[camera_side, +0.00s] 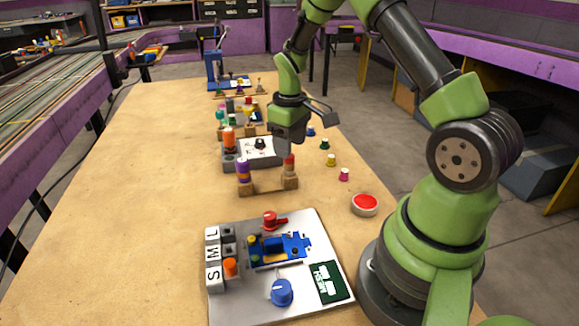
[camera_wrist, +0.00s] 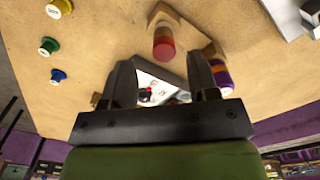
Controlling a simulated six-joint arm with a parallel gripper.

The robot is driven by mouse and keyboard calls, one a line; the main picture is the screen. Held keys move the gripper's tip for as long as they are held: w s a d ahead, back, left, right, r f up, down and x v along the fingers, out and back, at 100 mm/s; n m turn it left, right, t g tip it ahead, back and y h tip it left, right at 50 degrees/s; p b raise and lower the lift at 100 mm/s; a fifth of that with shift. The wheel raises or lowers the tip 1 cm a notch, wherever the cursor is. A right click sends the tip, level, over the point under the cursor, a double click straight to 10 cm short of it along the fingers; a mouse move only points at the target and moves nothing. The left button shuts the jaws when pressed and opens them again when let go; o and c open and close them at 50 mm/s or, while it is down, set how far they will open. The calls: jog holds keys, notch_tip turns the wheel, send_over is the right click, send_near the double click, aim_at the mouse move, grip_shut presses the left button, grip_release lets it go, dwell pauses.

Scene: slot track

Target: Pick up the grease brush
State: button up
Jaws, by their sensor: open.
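A wooden rack (camera_side: 266,187) stands mid-table and holds two upright handles. One is a red-topped cylinder (camera_side: 289,166), also seen in the wrist view (camera_wrist: 163,42). The other is a purple and orange cylinder (camera_side: 243,170), at the right in the wrist view (camera_wrist: 221,78). I cannot tell for sure which of them is the grease brush; no bristles show. My gripper (camera_side: 291,145) is above and just behind the red cylinder. In the wrist view my gripper (camera_wrist: 161,62) is open, with nothing between its fingers; the red cylinder appears just beyond the fingertips.
A grey block with a white panel (camera_side: 258,150) stands behind the rack. Small colored pegs (camera_side: 331,160) line the right side, near a red button (camera_side: 365,204). A white board (camera_side: 226,298) with a blue knob (camera_side: 282,292) lies in front. The table's left side is clear.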

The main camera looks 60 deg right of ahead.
aim_at(289, 173)
jog(key=f, duration=0.6)
jog(key=shift+a, duration=0.25)
jog(key=shift+c, duration=0.2)
grip_shut()
